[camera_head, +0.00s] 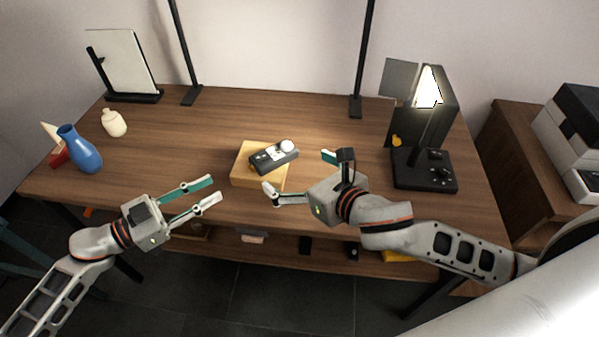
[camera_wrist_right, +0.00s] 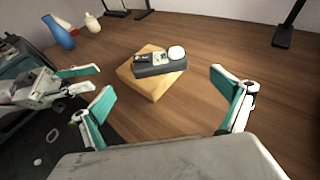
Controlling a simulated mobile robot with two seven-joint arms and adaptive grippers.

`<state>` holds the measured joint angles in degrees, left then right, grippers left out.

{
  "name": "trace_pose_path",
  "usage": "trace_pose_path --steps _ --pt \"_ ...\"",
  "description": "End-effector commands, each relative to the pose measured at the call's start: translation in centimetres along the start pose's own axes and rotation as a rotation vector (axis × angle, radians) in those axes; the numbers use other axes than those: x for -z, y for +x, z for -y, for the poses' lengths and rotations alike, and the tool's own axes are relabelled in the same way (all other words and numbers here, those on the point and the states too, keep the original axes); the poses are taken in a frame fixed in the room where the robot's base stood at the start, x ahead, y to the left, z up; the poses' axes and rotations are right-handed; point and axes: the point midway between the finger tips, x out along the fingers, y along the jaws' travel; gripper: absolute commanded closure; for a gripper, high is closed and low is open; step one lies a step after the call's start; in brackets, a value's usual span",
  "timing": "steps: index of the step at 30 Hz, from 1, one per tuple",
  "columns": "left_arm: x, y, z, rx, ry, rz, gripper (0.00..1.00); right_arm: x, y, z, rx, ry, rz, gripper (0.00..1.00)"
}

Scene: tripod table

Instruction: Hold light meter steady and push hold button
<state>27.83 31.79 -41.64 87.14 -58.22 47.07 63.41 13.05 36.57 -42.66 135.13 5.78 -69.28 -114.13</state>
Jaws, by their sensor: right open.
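The light meter (camera_head: 273,157) is a dark grey device with a white round dome and a small display. It lies on a yellow wooden block (camera_head: 243,167) in the middle of the table. In the right wrist view the meter (camera_wrist_right: 160,65) and the block (camera_wrist_right: 152,88) are ahead of the open fingers. My right gripper (camera_head: 299,175) is open and empty, just right of the block. My left gripper (camera_head: 212,190) has its fingers apart and is empty, at the table's front edge, left of the block. The hold button is too small to tell.
A blue vase (camera_head: 82,152), a cream vase (camera_head: 113,123) and a mirror-like panel (camera_head: 124,62) stand on the left. A lit lamp (camera_head: 428,90) on a black base (camera_head: 424,172) stands on the right. Black stand legs (camera_head: 366,50) are at the back. The table (camera_head: 190,135) is clear around the block.

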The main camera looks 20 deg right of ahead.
Motion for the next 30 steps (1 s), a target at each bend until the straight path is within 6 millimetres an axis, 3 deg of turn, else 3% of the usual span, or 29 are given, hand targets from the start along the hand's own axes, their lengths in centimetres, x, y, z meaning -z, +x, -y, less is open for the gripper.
trace_pose_path --steps 12,25,26,30 --pt "0.0 0.0 0.0 0.000 0.000 0.000 0.72 0.0 5.7 -0.1 -0.001 0.007 0.000 0.00" --pt "0.0 0.0 0.0 0.000 0.000 0.000 0.72 0.0 6.7 -0.1 -0.002 0.007 0.000 0.00" --pt "0.0 0.0 0.0 0.000 0.000 0.000 0.72 0.0 6.7 -0.1 -0.002 0.007 0.000 0.05" --pt "0.0 0.0 0.0 0.000 0.000 0.000 0.72 0.1 6.7 -0.1 -0.002 0.007 0.000 0.42"
